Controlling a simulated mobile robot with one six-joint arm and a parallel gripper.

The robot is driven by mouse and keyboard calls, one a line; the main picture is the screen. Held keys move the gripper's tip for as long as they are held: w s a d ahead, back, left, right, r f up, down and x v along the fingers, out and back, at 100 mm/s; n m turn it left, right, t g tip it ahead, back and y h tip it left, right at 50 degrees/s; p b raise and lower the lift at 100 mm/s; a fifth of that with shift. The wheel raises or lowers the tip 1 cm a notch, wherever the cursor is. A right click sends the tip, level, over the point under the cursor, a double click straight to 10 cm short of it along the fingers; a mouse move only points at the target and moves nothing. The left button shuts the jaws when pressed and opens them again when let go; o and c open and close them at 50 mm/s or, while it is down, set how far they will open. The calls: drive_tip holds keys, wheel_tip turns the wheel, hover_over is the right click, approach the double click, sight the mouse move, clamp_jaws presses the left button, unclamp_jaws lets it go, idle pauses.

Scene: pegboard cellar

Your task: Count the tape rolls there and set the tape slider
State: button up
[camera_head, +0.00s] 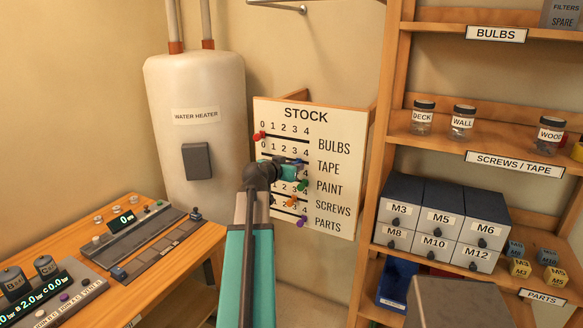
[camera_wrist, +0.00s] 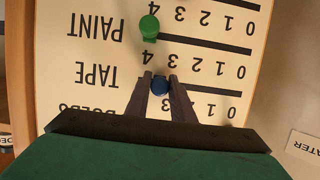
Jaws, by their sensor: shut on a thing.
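The white STOCK board (camera_head: 262,215) has rows BULBS, TAPE, PAINT, SCREWS and PARTS, each with a slot numbered 0 to 4. My gripper (camera_head: 298,162) is at the TAPE row. In the wrist view, which is upside down, my gripper (camera_wrist: 160,84) is shut on the blue TAPE slider knob (camera_wrist: 160,88). That knob stands near the 4 end of its slot; the jaws hide some of the numbers. No tape rolls are clearly seen; red and yellow things (camera_head: 578,151) on the SCREWS / TAPE shelf are cut off by the right edge.
The red slider (camera_head: 259,136) is at 0; green (camera_head: 303,185), orange (camera_head: 291,201) and purple (camera_head: 301,222) sliders are below TAPE. Jars (camera_head: 462,122) stand on the right shelf above drawers (camera_head: 435,220). A water heater (camera_head: 195,90) and a console bench (camera_head: 165,290) are left.

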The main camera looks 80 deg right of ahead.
drive_tip(key=shift+s+a, duration=0.15)
drive_tip(key=shift+s, duration=0.35)
drive_tip(key=shift+s+a, duration=0.15)
drive_tip(key=shift+s, duration=0.35)
drive_tip(key=o, duration=1.7)
drive_tip(key=shift+c, duration=0.2)
drive_tip(key=shift+a+b, duration=0.2)
drive_tip(key=shift+b, duration=0.2)
drive_tip(key=shift+w+a, duration=0.1)
drive_tip(key=w+a+b, duration=0.2)
drive_tip(key=a, duration=0.6)
drive_tip(key=shift+a, duration=0.3)
drive_tip(key=shift+w, duration=0.1)
